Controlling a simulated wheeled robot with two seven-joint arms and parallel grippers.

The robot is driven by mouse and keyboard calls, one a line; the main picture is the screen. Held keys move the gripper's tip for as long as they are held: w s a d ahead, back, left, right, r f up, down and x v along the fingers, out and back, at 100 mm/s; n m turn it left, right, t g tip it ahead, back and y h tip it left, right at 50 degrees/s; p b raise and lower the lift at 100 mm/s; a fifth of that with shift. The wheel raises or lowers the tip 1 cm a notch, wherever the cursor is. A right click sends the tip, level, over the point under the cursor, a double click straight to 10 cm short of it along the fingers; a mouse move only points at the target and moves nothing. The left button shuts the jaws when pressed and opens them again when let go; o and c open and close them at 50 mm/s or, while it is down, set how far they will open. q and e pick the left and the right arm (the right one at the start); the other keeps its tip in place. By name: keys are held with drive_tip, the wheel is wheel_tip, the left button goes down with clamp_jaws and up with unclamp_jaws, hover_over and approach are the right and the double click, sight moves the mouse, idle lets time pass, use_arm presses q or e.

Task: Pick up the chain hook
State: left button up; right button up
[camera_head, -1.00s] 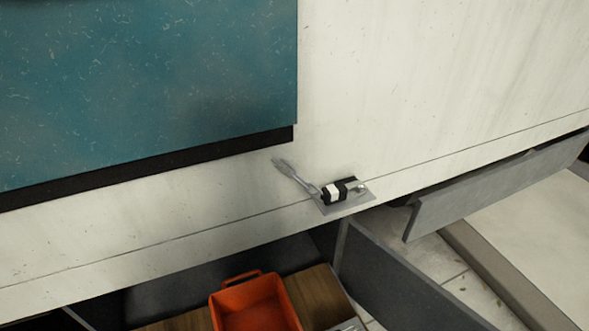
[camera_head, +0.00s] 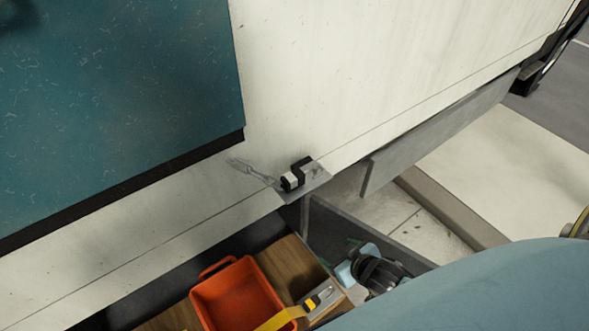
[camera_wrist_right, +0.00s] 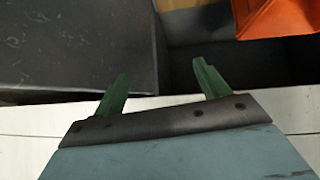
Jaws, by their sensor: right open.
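No thing in view is clearly a chain hook. A small metal fitting (camera_head: 300,173) with a black and white block sits on the white side panel in the head view. A thin pale arm or its shadow runs left from it; I cannot tell if this is the hook. My right gripper (camera_head: 340,252) is small below the fitting, beside the grey flap, apart from the fitting. In the right wrist view its two green fingers (camera_wrist_right: 160,72) stand wide apart with nothing between them. My left gripper is not in view.
An orange bin (camera_head: 237,296) stands on a wooden surface (camera_head: 287,262) below the panel, with a yellow and grey tool (camera_head: 319,299) beside it. A grey flap (camera_head: 333,222) hangs near my gripper. My blue arm fills the lower right.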

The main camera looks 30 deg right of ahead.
wheel_tip(320, 180, up, 12)
drive_tip(key=w+a+t+p, duration=0.2)
drive_tip(key=w, duration=0.1)
drive_tip(key=t+y+p, duration=0.1)
drive_tip(key=t+y, duration=0.1)
approach(295, 178)
drive_tip(key=x, duration=0.7)
drive_tip(key=shift+w+r, duration=0.1)
drive_tip(key=shift+w, duration=0.2)
drive_tip(key=shift+f+b+x, duration=0.2)
drive_tip(key=shift+b+x, duration=0.15)
drive_tip(key=shift+x, duration=2.35)
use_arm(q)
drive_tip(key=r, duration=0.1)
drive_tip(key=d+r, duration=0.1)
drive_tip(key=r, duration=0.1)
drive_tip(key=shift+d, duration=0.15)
use_arm(e)
drive_tip(key=shift+s, duration=0.15)
drive_tip(key=c, duration=1.1)
